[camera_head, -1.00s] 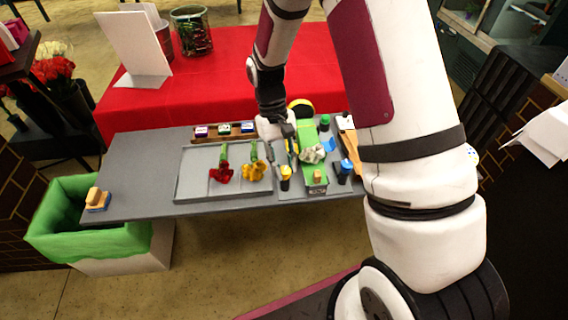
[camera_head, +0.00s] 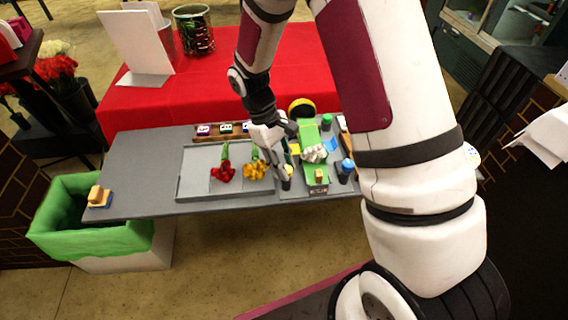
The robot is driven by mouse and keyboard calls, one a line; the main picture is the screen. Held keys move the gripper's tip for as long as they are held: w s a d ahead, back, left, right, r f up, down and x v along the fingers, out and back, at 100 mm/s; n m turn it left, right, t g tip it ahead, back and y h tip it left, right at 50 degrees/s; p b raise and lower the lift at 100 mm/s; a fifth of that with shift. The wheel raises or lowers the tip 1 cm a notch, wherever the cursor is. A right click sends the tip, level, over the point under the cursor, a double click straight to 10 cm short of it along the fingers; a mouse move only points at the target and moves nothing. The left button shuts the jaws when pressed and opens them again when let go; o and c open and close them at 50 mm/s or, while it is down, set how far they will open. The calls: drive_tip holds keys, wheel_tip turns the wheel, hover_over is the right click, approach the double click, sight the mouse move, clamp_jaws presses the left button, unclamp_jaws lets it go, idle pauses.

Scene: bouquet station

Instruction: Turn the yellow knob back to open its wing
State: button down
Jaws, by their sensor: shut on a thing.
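The yellow knob (camera_head: 288,169) sits on a dark post at the front edge of the grey table, left of the green holder (camera_head: 309,137). It is mostly covered by my gripper (camera_head: 283,172). My gripper reaches down from behind with its fingers around the knob and is shut on it. A small yellow piece (camera_head: 294,148), perhaps the wing, shows just behind the fingers. How far it is turned cannot be told. A blue knob (camera_head: 347,165) stands to the right of the holder, beside a blue flap (camera_head: 331,145).
White flowers (camera_head: 315,153) lie on the green holder. A grey tray (camera_head: 190,187) with red flowers (camera_head: 222,173) and yellow flowers (camera_head: 255,170) is close on the left. A green knob (camera_head: 326,119) and a yellow-black round thing (camera_head: 302,107) stand behind.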

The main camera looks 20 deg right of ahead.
drive_tip(key=c, duration=1.3)
unclamp_jaws()
drive_tip(key=v, duration=1.2)
drive_tip(key=shift+a, duration=0.1)
drive_tip(key=s+d+r+m+t+y, duration=0.1)
drive_tip(key=s+r+m+t, duration=0.1)
drive_tip(key=s+r, duration=0.4)
drive_tip(key=s+d+r+m+t, duration=0.15)
drive_tip(key=s+r, duration=0.25)
drive_tip(key=r, duration=0.4)
drive_tip(key=s+r+m+t, duration=0.1)
drive_tip(key=s+r+t, duration=0.1)
drive_tip(key=s, duration=0.3)
drive_tip(key=s+r+m+t+y, duration=0.1)
drive_tip(key=s+r+t, duration=0.1)
drive_tip(key=s, duration=0.4)
drive_tip(key=shift+s+d+m+t, duration=0.25)
drive_tip(key=shift+d+m+t, duration=0.1)
drive_tip(key=shift+t, duration=0.4)
